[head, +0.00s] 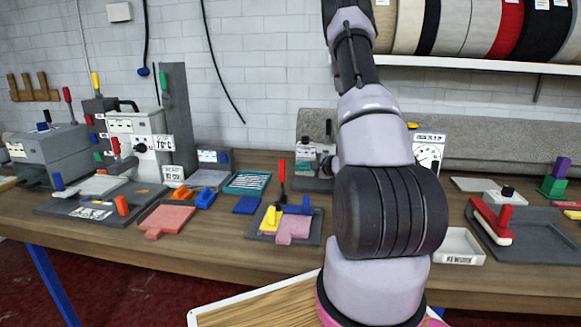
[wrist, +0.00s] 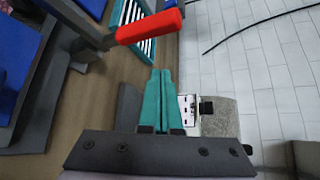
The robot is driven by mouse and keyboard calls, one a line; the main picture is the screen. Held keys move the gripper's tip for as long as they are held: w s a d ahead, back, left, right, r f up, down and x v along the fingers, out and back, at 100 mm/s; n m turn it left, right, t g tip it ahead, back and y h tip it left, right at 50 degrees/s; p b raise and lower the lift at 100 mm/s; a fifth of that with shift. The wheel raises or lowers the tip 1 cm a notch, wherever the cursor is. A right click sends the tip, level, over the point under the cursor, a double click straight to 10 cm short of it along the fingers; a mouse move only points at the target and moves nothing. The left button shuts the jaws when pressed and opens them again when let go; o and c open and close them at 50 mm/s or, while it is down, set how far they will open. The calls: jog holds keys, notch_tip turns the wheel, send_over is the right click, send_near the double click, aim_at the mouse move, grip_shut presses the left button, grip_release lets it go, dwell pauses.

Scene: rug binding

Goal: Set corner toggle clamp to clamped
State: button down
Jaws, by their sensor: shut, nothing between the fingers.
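The corner toggle clamp's red handle (head: 282,170) stands upright in the head view, on a grey board (head: 260,236) with yellow (head: 271,218), blue (head: 300,208) and pink (head: 294,230) pieces. In the wrist view, a red grip (wrist: 150,25) on a dark grey lever, apparently the same handle, lies just beyond my fingertips. My gripper (wrist: 160,74) has teal fingers pressed together with nothing between them. A gap shows between them and the red grip in the picture.
A teal rack (head: 247,183) and blue block (head: 247,205) lie left of the clamp. A grey device (head: 312,160) stands behind. Other fixtures include a red-handled one (head: 492,218) at right. A white tray (head: 459,246) sits beside my arm. The wall closes the back.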

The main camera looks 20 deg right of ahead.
jog(key=s, duration=0.1)
jog(key=s+d, duration=0.1)
jog(key=s, duration=0.3)
jog(key=shift+s+d, duration=0.2)
jog(key=shift+d, duration=0.1)
jog(key=s+a+r+n+g+y, duration=0.3)
jog(key=s+a+r+n+g, duration=0.1)
jog(key=a+r, duration=0.55)
jog(key=s+a+r+n+g+y, duration=0.3)
jog(key=s+a+r+n+g, duration=0.15)
jog(key=a+r, duration=0.55)
jog(key=s+r+n+t+h, duration=0.1)
jog(key=s+r+n+h, duration=0.1)
jog(key=s+r+h, duration=0.2)
jog(key=s+r+n+t+h, duration=0.1)
jog(key=s+r+n+h, duration=0.2)
jog(key=s, duration=0.7)
notch_tip(320, 180, up, 3)
jog(key=shift+s+r+n+h, duration=0.2)
jog(key=shift+s+n+h, duration=0.2)
jog(key=shift+h, duration=0.7)
